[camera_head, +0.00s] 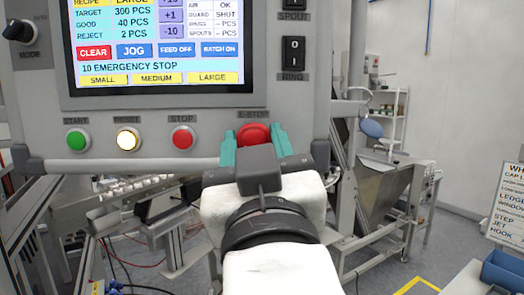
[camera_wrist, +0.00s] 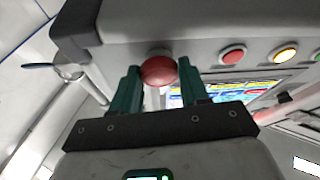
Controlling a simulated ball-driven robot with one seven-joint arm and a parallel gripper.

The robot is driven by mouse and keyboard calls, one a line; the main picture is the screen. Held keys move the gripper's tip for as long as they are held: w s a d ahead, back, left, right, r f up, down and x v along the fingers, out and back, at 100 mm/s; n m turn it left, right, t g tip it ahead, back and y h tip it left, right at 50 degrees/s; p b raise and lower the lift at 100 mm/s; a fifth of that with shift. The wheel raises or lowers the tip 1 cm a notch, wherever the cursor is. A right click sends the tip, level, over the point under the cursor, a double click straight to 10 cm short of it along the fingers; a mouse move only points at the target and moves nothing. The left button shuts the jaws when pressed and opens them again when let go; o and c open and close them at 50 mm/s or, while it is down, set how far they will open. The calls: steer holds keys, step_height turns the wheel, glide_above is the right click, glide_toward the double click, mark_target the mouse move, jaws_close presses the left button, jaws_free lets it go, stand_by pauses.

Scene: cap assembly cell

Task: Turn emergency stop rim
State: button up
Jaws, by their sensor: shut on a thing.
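The red emergency stop (camera_head: 254,134) sits on the grey control panel (camera_head: 190,110), under the E-STOP label. My gripper (camera_head: 254,137) has its two teal fingers on either side of the button's rim and is shut on it. In the wrist view the red emergency stop (camera_wrist: 158,70) shows between the fingers of my gripper (camera_wrist: 165,78). The left finger looks close against the red head there, while a gap seems to show at the right one. The far side of the rim is hidden.
A green START button (camera_head: 77,140), a lit white button (camera_head: 127,141) and a red STOP button (camera_head: 182,138) sit left of the emergency stop. The screen (camera_head: 160,50) above reads "10 EMERGENCY STOP". A metal hopper (camera_head: 380,185) stands at the right.

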steer(key=m+h+b, duration=0.3)
steer(key=m+b, duration=0.1)
steer(key=m, duration=0.1)
steer(key=m+h+b, duration=0.2)
steer(key=m+b, duration=0.3)
steer(key=shift+a+h, duration=0.15)
steer(key=shift+h, duration=0.25)
steer(key=shift+m, duration=0.5)
steer(key=o, duration=1.1)
steer(key=shift+c, duration=0.2)
steer(key=shift+f, duration=0.1)
